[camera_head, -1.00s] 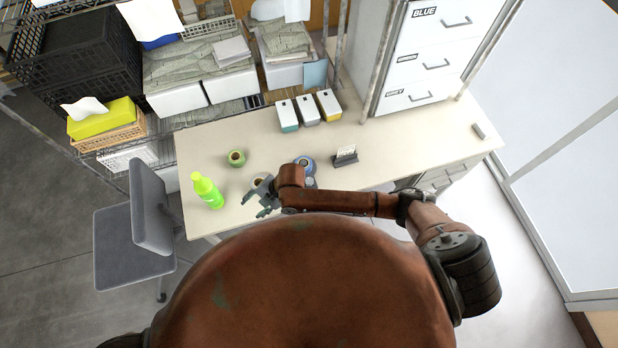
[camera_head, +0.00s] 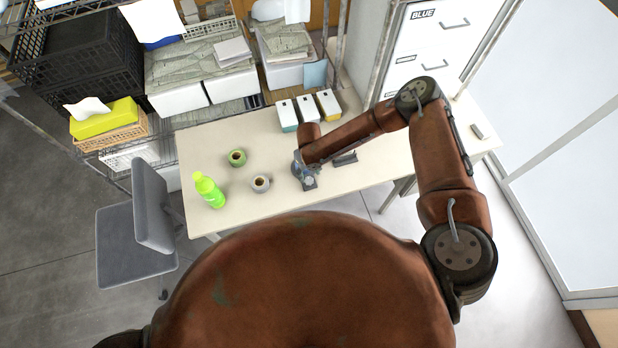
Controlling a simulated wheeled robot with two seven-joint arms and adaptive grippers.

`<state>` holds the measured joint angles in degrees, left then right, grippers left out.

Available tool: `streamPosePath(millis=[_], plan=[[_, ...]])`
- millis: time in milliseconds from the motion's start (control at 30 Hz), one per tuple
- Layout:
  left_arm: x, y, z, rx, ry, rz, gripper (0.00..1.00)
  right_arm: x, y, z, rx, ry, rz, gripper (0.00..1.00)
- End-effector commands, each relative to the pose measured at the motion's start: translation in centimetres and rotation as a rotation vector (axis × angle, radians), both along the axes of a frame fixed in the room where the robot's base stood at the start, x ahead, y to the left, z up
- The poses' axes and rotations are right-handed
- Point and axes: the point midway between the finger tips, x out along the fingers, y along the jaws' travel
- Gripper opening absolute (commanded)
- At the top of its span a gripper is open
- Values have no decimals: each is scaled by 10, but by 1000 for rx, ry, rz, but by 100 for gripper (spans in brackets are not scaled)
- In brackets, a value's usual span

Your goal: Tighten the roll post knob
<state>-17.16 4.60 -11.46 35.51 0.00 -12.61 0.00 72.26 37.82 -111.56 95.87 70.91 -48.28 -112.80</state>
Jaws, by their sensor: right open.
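My right gripper (camera_head: 305,172) points down over the desk (camera_head: 215,150), open, right at the spot of a small grey stand (camera_head: 310,185). The gripper and wrist cover most of this stand and whatever sits on it. I cannot make out a knob, nor whether the fingers are around it or touching it. My left gripper is not in view.
A dark card holder (camera_head: 345,159) sits just right of the gripper, partly under my forearm. Several small boxes (camera_head: 308,106) stand at the back. A grey chair (camera_head: 150,215) is at the left.

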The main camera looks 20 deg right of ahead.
Motion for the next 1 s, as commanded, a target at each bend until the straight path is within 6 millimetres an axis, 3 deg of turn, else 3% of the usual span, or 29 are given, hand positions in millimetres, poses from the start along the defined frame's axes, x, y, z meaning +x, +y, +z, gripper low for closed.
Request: streamPosePath(millis=[300, 667, 1000], plan=[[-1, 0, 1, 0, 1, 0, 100, 0, 1, -41, 0, -1, 0, 43], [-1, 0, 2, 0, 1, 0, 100, 1, 1, -46, 1, -2, 0, 43], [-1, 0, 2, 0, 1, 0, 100, 1, 1, -46, 1, -2, -1, 19]])
